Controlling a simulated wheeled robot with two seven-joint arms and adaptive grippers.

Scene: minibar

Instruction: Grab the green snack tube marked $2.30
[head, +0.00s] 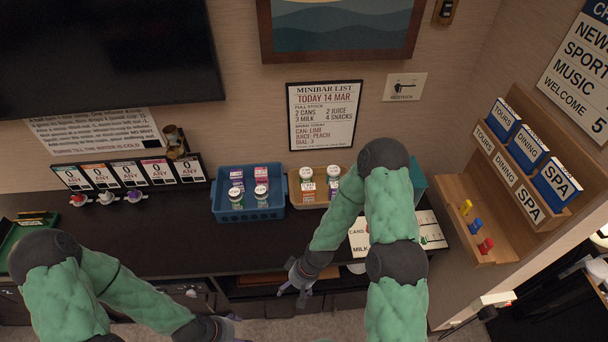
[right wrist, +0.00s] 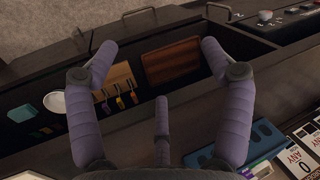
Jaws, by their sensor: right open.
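Two tubes (head: 236,200) are in the blue basket (head: 250,214). Others (head: 307,186) are in the tan tray (head: 294,190) to its right, partly behind my right arm. No $2.30 mark is legible, so I cannot tell which tube bears it. My right gripper (head: 300,284) is open and empty at the counter's front edge, below and in front of both containers. Its spread fingers show in the right wrist view (right wrist: 157,62). My left gripper (head: 226,326) is at the bottom edge, mostly hidden.
The dark counter (head: 140,240) is largely clear left of the basket. A wooden rack (head: 520,190) stands at right. Below the counter, an open compartment holds a brown board (right wrist: 171,62) and a white bowl (right wrist: 54,101).

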